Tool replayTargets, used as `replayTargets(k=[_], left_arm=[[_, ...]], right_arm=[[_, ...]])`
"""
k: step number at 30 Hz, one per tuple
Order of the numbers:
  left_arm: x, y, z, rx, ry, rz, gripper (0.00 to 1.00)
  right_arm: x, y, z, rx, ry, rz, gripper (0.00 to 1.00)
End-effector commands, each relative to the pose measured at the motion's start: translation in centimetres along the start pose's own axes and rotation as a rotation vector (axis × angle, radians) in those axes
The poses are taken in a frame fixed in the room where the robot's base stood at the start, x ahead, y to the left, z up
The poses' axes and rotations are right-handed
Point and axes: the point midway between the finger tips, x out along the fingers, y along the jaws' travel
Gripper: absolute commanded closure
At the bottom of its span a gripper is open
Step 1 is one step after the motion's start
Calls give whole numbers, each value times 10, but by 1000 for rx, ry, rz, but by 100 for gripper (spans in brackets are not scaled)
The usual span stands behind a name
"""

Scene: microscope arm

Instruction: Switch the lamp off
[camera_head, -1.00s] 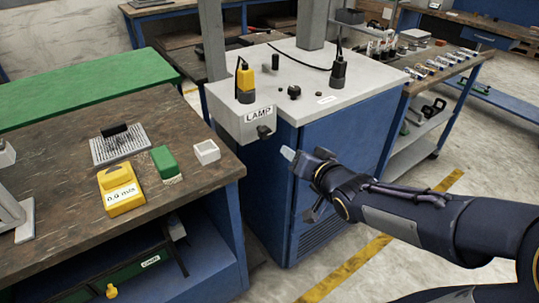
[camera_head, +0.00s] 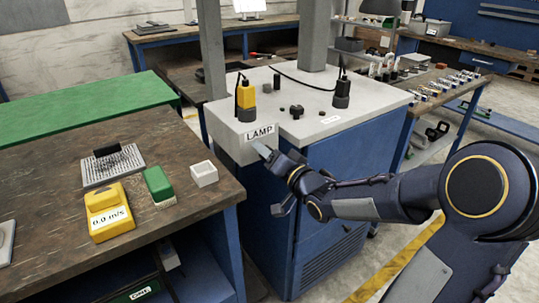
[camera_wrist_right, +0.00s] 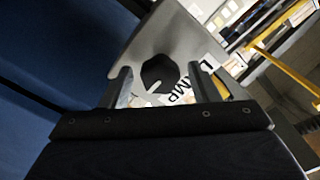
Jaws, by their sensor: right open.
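The lamp control is a grey box marked LAMP (camera_head: 260,132) on the front left of the blue cabinet's grey top. Its black knob (camera_wrist_right: 160,73) has a pale pointer line and shows in the right wrist view, between my open fingers and ahead of their tips. In the head view the knob is hidden behind my right gripper (camera_head: 272,175). That gripper is open and empty, close in front of the box and tilted. Whether a finger touches the knob cannot be told. My left gripper is not in view.
The blue cabinet (camera_head: 340,200) carries a yellow-topped plug (camera_head: 246,95), a black plug (camera_head: 342,90) and small black knobs. At left a brown workbench (camera_head: 60,210) holds a yellow meter (camera_head: 108,212), a green block (camera_head: 158,184) and a white box (camera_head: 204,173). Floor shows at right.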

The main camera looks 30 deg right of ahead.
Motion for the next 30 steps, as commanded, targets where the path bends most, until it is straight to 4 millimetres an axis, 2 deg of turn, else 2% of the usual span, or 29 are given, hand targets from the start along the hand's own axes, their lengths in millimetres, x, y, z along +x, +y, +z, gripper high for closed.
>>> replayTargets(k=[7,17,24,30], left_arm=[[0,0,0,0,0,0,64],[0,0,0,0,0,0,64],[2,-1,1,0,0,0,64],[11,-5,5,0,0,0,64]], right_arm=[[1,0,0,0,0,0,46],[0,0,0,-1,0,0,89],[0,0,0,-20,1,0,89],[0,1,2,-103,1,-1,89]])
